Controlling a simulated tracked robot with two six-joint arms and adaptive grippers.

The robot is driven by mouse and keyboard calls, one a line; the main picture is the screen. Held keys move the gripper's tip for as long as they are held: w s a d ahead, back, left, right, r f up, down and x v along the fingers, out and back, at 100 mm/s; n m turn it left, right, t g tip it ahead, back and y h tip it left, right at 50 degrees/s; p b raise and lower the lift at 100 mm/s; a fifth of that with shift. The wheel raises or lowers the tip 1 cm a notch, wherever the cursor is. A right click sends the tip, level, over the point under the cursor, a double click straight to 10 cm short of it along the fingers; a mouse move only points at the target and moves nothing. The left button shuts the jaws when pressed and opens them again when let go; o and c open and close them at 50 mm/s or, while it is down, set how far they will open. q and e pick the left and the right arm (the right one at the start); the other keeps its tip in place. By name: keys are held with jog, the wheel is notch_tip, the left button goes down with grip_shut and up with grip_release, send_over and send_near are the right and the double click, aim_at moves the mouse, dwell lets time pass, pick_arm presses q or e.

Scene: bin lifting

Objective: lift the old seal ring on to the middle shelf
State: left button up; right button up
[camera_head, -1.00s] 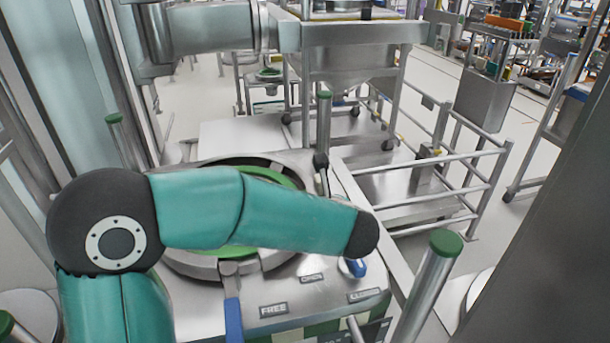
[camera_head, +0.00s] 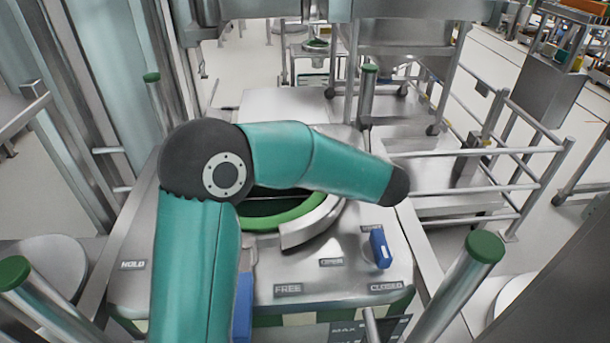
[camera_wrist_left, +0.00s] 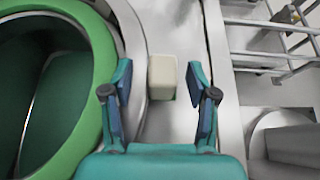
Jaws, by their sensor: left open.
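A green ring (camera_head: 285,217) lines the round opening of the metal machine; it also shows at the left of the left wrist view (camera_wrist_left: 97,50). I cannot tell whether it is the old seal ring. My left arm crosses over the opening and hides much of it. My left gripper (camera_wrist_left: 160,97) is open, right of the green ring in the wrist view. A small beige block (camera_wrist_left: 162,77) appears between its fingers, apart from both; its height is unclear. In the head view the left gripper is hidden. My right gripper is out of view. I cannot make out the middle shelf.
A blue handle (camera_head: 380,248) stands on the machine top by the labels. Green-capped posts (camera_head: 484,246) rise at the corners. A metal railing (camera_head: 530,150) runs along the right, and a hopper frame (camera_head: 410,40) stands behind.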

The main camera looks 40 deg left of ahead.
pick_arm(q)
jog(key=x, duration=0.3)
jog(key=shift+w+a+f, duration=0.2)
jog(key=shift+w+f, duration=0.05)
jog(key=shift+w, duration=0.05)
grip_shut()
